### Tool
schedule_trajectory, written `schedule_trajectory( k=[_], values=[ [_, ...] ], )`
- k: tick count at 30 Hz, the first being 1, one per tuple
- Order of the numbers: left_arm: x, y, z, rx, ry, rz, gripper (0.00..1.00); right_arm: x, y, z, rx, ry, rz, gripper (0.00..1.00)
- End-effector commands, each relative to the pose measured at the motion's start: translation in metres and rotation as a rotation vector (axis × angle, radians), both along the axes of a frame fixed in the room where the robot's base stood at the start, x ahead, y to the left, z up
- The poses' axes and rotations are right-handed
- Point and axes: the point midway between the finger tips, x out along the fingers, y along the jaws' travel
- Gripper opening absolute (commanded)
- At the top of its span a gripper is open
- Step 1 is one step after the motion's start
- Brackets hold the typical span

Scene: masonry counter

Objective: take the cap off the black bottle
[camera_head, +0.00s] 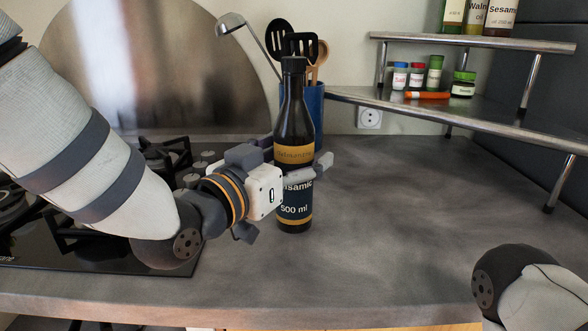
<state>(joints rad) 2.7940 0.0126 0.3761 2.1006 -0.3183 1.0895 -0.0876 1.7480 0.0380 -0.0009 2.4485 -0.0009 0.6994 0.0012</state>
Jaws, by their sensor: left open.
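The black bottle (295,125) stands upright on the grey counter, with an orange-brown upper label and a dark lower label reading "500 ml". Its dark cap (293,65) sits on top of the neck. My left gripper (319,167) comes in from the left at the bottle's mid-height, well below the cap. Its fingers are open around the bottle: one passes in front of the label, and another tip shows at the bottle's right side. Whether they touch the bottle I cannot tell. My right gripper is out of view; only part of my right arm (515,290) shows at lower right.
A blue utensil holder (316,105) with ladle and spatulas stands close behind the bottle. A black gas hob (100,250) is at left. A two-level metal shelf (490,115) with spice jars and bottles stands at back right. The counter (400,220) right of the bottle is clear.

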Motion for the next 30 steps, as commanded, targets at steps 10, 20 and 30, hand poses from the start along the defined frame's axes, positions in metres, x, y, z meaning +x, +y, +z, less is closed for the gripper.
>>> schedule_trajectory(
  k=[10,20,30],
  values=[
    [0.000,0.001,0.001,0.000,-0.001,0.000,0.03,0.000,0.000,0.000,0.000,0.000,0.000,0.40],
    [0.000,0.001,0.006,-0.002,-0.008,0.001,0.00,0.001,0.000,0.001,0.000,-0.003,0.000,0.40],
    [-0.022,-0.006,0.067,-0.001,-0.022,-0.003,0.00,0.018,0.000,0.018,0.000,-0.062,-0.001,0.40]
  ],
)
